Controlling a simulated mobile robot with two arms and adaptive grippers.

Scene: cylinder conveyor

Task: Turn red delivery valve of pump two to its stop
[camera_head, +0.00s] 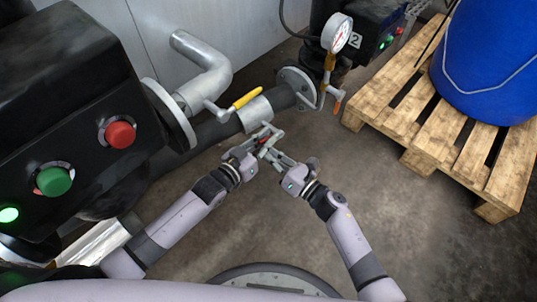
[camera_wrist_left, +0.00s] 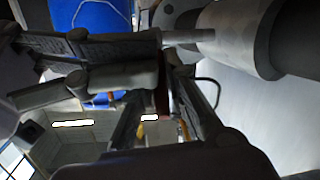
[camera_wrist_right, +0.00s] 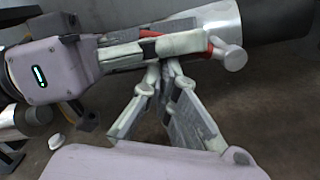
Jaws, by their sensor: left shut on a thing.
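The red valve handle (camera_head: 264,141) sits below the light sleeve (camera_head: 256,112) of the dark pipe. My left gripper (camera_head: 267,138) is shut on it. In the right wrist view, red parts of the handle (camera_wrist_right: 210,47) show along the left fingers, beside a round metal valve end (camera_wrist_right: 234,57). In the left wrist view the fingers hide most of it; a dark red strip (camera_wrist_left: 162,92) shows between them. My right gripper (camera_head: 268,153) is just below the left one. Its fingertips come together in the right wrist view (camera_wrist_right: 166,70), with nothing clearly between them.
A yellow-handled valve (camera_head: 246,98) and an orange-handled valve (camera_head: 337,100) are close by. A gauge (camera_head: 340,33) stands near the pump box marked 2 (camera_head: 372,28). A black box (camera_head: 70,110) with buttons fills the left. A pallet (camera_head: 415,135) bears a blue drum (camera_head: 490,60). Floor right of my arms is clear.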

